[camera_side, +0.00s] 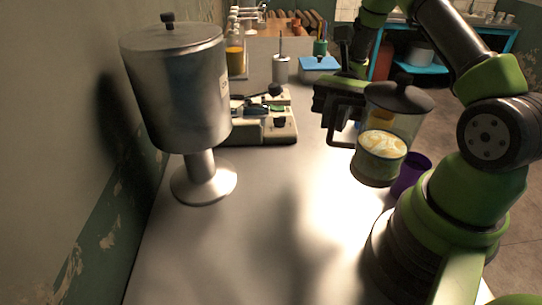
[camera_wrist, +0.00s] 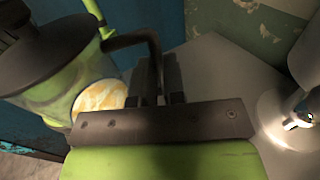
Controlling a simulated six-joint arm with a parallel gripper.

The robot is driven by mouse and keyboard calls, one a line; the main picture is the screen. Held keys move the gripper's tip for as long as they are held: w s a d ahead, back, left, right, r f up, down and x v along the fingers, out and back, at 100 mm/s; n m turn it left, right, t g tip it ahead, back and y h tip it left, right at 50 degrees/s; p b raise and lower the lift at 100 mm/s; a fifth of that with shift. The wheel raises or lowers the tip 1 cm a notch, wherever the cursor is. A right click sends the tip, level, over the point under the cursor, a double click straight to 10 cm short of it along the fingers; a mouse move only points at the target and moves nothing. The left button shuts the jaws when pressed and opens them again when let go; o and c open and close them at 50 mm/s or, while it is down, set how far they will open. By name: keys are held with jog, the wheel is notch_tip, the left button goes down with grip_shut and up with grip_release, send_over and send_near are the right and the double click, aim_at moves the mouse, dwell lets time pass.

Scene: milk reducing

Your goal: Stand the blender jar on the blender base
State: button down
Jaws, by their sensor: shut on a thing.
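The blender jar (camera_side: 384,145) is clear with a dark lid and pale yellowish contents. It is upright and appears held above the table at the right. My gripper (camera_side: 343,112) is to its left, shut on the jar's dark handle. In the wrist view the jar (camera_wrist: 60,90) is at the left, and its handle reaches between my fingers (camera_wrist: 163,85). A low beige unit (camera_side: 268,125) with a green button stands at the back left, apart from the jar; it looks like the blender base, but I cannot be sure.
A large steel canister on a pedestal (camera_side: 178,90) stands at the left by the wall. A purple cup (camera_side: 412,176) is just behind the jar. A blue-lidded box (camera_side: 319,64) and a steel holder (camera_side: 280,69) are farther back. The middle of the table is clear.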

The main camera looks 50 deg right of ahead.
jog(key=w+d+r+m+t+h, duration=0.3)
jog(key=w+d+m+t, duration=0.6)
jog(key=t, duration=0.7)
notch_tip(320, 180, up, 14)
jog(key=w+a+f+m, duration=0.1)
jog(key=a+m, duration=0.1)
jog(key=w+d+r+m+t+h, duration=0.1)
jog(key=w+d+m+t+h, duration=0.1)
jog(key=w+m+t+h, duration=0.3)
jog(key=w+d+r+m+t+h, duration=0.1)
jog(key=w+r+h, duration=0.1)
jog(key=w, duration=0.5)
jog(key=w+d+f+m+t+h, duration=0.1)
jog(key=w+d+f+m+h, duration=0.25)
jog(key=w+m+h, duration=0.55)
jog(key=f, duration=0.6)
jog(key=f+n+h, duration=0.1)
jog(key=f, duration=0.6)
jog(key=s+f+n, duration=0.1)
jog(key=f, duration=0.6)
jog(key=shift+d+f+h, duration=0.1)
jog(key=shift+d+h, duration=0.2)
jog(key=shift+d, duration=0.1)
